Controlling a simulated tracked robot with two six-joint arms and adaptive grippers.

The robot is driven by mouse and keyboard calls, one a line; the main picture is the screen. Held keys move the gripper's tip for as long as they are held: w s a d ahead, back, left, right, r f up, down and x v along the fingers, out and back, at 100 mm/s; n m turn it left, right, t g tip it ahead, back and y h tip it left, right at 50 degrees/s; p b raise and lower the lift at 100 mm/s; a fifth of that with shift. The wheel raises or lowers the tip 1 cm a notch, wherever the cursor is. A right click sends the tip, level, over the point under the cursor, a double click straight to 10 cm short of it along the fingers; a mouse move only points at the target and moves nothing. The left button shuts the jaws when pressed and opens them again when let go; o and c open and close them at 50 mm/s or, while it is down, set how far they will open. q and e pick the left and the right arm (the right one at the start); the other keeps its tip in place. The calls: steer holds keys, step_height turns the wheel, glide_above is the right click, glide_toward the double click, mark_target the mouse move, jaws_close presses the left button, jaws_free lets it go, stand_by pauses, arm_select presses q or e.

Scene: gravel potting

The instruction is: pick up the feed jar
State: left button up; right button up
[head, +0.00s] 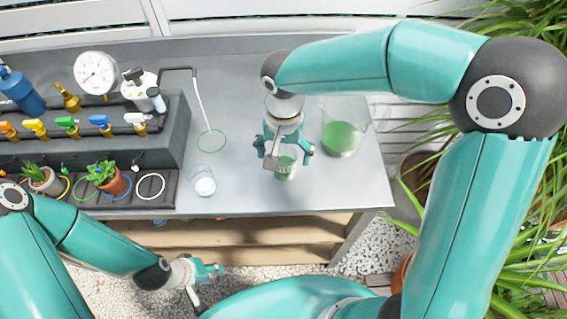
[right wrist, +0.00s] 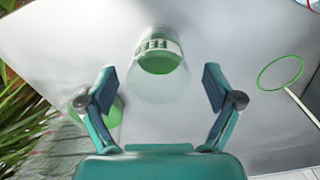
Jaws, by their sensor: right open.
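The feed jar (head: 286,170) is a small clear jar with green contents and a marked label. It stands on the grey bench under my right gripper (head: 286,150), which partly hides it in the head view. In the right wrist view the jar (right wrist: 157,68) lies ahead of my right gripper (right wrist: 168,90), between the lines of its two fingers. Those fingers are spread wide, and I see no contact with the jar. My left gripper (head: 211,284) is empty, low in front of the bench; its jaw opening is unclear.
A larger clear beaker (head: 342,137) with green liquid stands right of the jar, close to my right gripper; the beaker also shows in the wrist view (right wrist: 108,108). A small glass (head: 204,182), a green ring (head: 211,141) and a thin spout (head: 201,100) are to the left.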

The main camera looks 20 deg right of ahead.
step_height(320, 180, down, 5)
steer(key=shift+s+r, duration=0.1)
steer(key=c, duration=1.3)
steer(key=shift+r, duration=0.25)
